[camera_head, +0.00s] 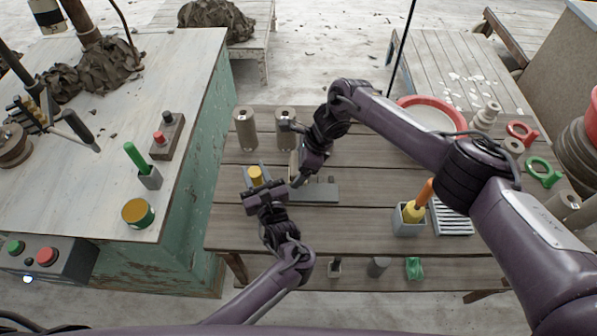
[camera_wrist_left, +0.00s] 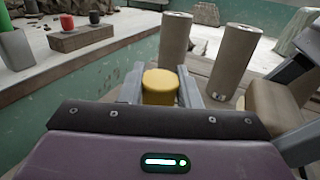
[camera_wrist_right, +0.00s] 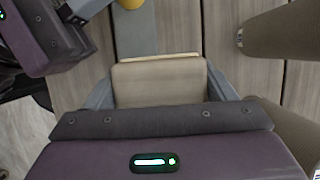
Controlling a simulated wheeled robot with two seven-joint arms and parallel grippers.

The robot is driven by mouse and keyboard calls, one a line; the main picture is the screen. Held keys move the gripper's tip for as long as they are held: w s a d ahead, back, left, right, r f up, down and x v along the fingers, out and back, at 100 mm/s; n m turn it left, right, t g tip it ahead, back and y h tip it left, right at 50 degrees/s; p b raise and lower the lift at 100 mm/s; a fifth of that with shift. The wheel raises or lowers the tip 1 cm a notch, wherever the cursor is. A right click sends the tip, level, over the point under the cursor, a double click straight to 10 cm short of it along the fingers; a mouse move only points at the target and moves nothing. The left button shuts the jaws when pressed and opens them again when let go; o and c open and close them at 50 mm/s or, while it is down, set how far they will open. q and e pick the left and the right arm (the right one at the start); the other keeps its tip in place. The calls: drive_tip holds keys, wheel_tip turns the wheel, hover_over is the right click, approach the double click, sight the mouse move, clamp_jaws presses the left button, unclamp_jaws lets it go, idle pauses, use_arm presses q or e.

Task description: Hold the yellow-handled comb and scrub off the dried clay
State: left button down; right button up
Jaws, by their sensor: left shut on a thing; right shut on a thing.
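My left gripper (camera_head: 258,184) is shut on the comb's yellow handle (camera_head: 255,175), whose rounded end shows between the fingers in the left wrist view (camera_wrist_left: 160,86). The comb's teeth and any clay on them cannot be made out. My right gripper (camera_head: 297,175) is shut on a beige block (camera_wrist_right: 158,84), which fills the space between its fingers in the right wrist view. The block (camera_wrist_left: 272,106) is just right of the yellow handle in the left wrist view, apart from it. Both grippers are close together over the wooden table.
Two clay cylinders (camera_head: 245,130) (camera_head: 286,132) stand just behind the grippers. A flat grey plate (camera_head: 320,192) lies beside them. A grey pot with tools (camera_head: 408,227), a slotted rack (camera_head: 466,229) and a red-rimmed basin (camera_head: 460,118) are to the right. A green-sided bench (camera_head: 196,190) borders the left.

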drive_tip(key=shift+r, duration=2)
use_arm(q)
drive_tip(key=c, duration=1)
unclamp_jaws()
drive_tip(key=v, duration=1.2)
